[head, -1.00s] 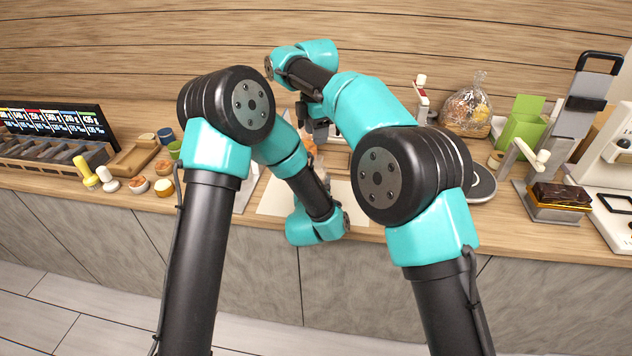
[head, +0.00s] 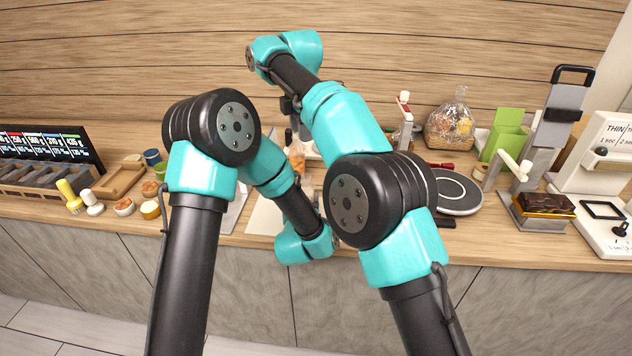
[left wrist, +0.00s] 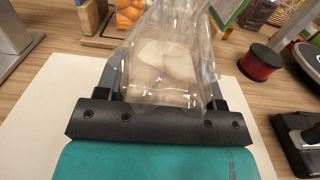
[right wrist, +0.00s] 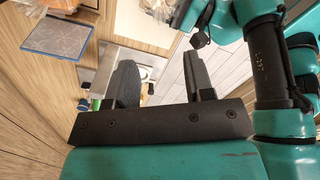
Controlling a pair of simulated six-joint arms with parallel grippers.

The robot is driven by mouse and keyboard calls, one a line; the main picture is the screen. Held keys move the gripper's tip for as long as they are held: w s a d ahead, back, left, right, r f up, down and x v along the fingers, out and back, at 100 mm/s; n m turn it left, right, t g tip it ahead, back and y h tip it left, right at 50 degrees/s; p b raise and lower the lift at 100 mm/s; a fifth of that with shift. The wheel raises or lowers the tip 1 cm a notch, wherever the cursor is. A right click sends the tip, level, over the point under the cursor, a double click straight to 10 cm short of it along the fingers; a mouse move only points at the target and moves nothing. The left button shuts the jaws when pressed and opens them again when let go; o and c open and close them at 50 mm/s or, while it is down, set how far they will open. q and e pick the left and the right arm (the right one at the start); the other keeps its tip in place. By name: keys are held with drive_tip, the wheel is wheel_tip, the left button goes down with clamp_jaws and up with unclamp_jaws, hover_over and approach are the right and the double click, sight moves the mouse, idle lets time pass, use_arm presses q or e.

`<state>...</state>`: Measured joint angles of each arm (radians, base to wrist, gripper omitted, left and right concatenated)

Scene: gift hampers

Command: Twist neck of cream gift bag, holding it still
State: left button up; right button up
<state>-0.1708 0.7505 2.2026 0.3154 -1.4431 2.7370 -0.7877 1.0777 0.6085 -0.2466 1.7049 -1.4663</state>
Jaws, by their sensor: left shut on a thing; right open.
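The cream gift bag (left wrist: 165,65) is a clear bag with cream-coloured contents. In the left wrist view it stands between the fingers of my left gripper (left wrist: 165,85), which is shut on it. My arms hide the bag and most of the left gripper in the head view. My right gripper (head: 290,104) is raised above the counter towards the back wall. In the right wrist view my right gripper (right wrist: 160,78) is open, with nothing between its fingers.
A bag with orange contents (head: 297,157) stands behind my left arm. A filled clear bag (head: 450,126), a green box (head: 505,138), a round black-rimmed plate (head: 456,192) and a dark-topped block (head: 545,200) stand to the right. Small pots and a wooden tray (head: 120,180) are left.

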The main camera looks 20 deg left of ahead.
wheel_tip(320, 180, down, 5)
drive_tip(key=m, duration=1.2)
drive_tip(key=shift+m, duration=0.3)
drive_tip(key=m, duration=0.1)
drive_tip(key=f+m, duration=0.1)
drive_tip(key=m, duration=0.2)
drive_tip(key=shift+f, duration=0.25)
drive_tip(key=shift+m, duration=0.3)
